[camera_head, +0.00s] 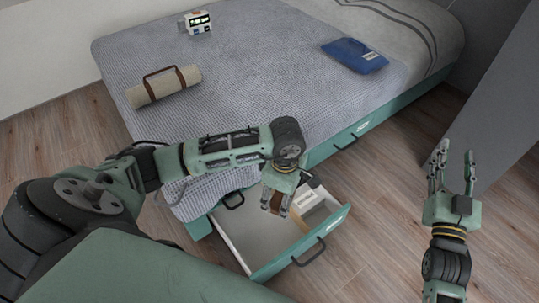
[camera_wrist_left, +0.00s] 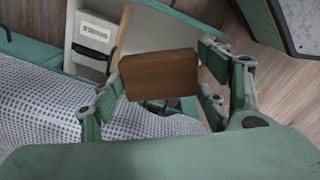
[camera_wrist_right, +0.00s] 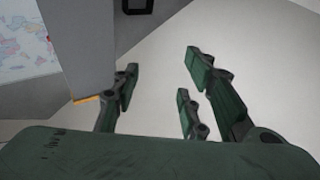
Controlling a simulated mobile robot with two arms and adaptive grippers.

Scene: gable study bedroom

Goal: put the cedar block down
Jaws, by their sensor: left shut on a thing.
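The cedar block is a brown wooden block (camera_wrist_left: 158,74) between the fingers of my left gripper (camera_wrist_left: 162,82) in the left wrist view. In the head view my left gripper (camera_head: 276,202) is shut on it above the open bed drawer (camera_head: 239,238), and the block (camera_head: 277,201) is mostly hidden by the fingers. My right gripper (camera_head: 454,170) is open and empty, over the floor right of the bed. It also shows open in the right wrist view (camera_wrist_right: 160,85).
The drawer holds a white labelled box (camera_head: 305,199) and a light wooden divider or tray (camera_head: 320,214). On the bed (camera_head: 250,90) lie a rolled mat (camera_head: 164,87), a blue pouch (camera_head: 354,56) and a small white device (camera_head: 197,22). A grey panel (camera_head: 500,105) stands at the right.

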